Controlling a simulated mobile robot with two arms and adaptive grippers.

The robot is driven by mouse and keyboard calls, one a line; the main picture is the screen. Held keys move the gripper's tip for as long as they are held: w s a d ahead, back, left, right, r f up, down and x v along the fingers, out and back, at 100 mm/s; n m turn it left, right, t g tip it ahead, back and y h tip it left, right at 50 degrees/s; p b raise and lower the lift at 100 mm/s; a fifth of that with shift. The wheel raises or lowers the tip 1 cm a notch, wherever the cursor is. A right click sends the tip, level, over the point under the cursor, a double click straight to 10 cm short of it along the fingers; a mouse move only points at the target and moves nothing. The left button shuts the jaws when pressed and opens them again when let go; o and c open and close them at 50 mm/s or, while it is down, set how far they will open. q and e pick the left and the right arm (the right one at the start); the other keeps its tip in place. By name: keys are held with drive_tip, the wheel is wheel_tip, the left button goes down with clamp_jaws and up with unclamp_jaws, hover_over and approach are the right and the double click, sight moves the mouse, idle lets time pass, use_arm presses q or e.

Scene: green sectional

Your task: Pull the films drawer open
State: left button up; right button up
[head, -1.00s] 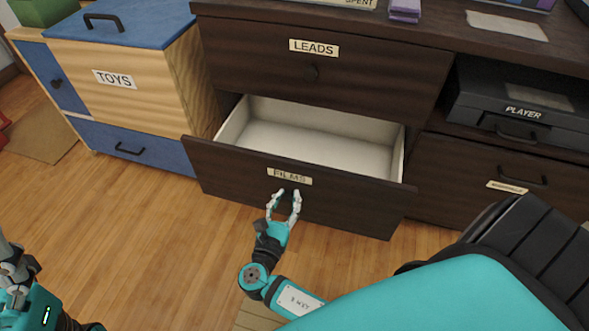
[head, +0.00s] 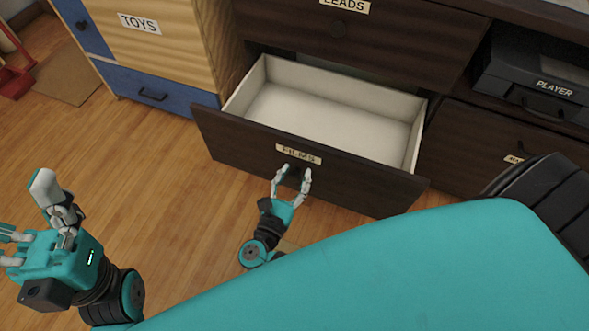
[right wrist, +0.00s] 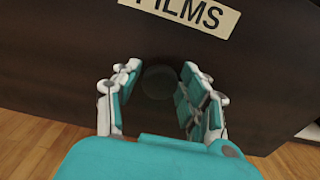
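The films drawer (head: 350,182) is dark brown with a FILMS label and stands pulled out, its pale empty inside (head: 320,110) showing. The right wrist view shows its dark front (right wrist: 60,60) and a round dark knob (right wrist: 158,82) below the label. My right gripper (head: 293,172) is at the drawer front, one finger on each side of the knob. In the right wrist view its fingers (right wrist: 160,85) are spread, with a visible gap to the knob. My left gripper (head: 28,212) is open and empty over the floor at the left, away from the drawer.
The LEADS drawer (head: 400,35) above is shut. A wood and blue TOYS cabinet (head: 170,50) stands at the left. A black PLAYER box (head: 535,80) sits on a shelf at the right. Bare wood floor (head: 160,190) lies in front of the drawer.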

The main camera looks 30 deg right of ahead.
sight(299, 147)
drive_tip(key=shift+o, duration=0.7)
wheel_tip(299, 147, up, 10)
idle(0.4)
